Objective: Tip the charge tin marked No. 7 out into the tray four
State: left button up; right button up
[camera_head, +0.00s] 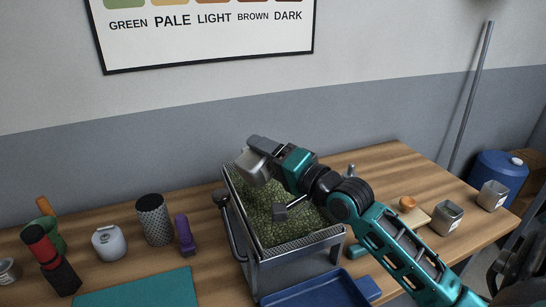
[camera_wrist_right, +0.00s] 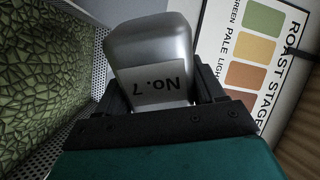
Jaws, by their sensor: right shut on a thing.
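My right gripper (camera_head: 270,150) is shut on a silver metal tin (camera_head: 253,167), held tilted above the back left part of the mesh-walled tray (camera_head: 300,243). In the right wrist view the tin (camera_wrist_right: 150,45) sits between the two fingers and its label reads "No. 7", upside down. The tray holds a bed of green beans (camera_head: 270,215), which also shows at the left of the right wrist view (camera_wrist_right: 40,70). The tin's mouth is hidden, and I see no beans falling. My left gripper is not in view.
A blue tray (camera_head: 315,290) lies before the mesh-walled one. Two square tins (camera_head: 446,218) (camera_head: 492,195) stand at the right. A perforated cylinder (camera_head: 154,220), a purple-handled tool (camera_head: 185,235) and a white jar (camera_head: 108,242) stand at the left. A wall chart (camera_head: 205,45) hangs behind.

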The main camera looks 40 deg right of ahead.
jog(key=n+b, duration=0.4)
jog(key=n, duration=0.1)
jog(key=n+b, duration=0.2)
jog(key=b, duration=0.1)
jog(key=shift+a+r, duration=0.35)
jog(key=shift+d+r+n+p, duration=0.1)
jog(key=shift+r+n+p, duration=0.2)
jog(key=shift+n+p, duration=0.6)
jog(key=n, duration=0.4)
jog(key=shift+d+f, duration=0.15)
jog(key=shift+f, duration=0.05)
jog(key=shift+n, duration=0.3)
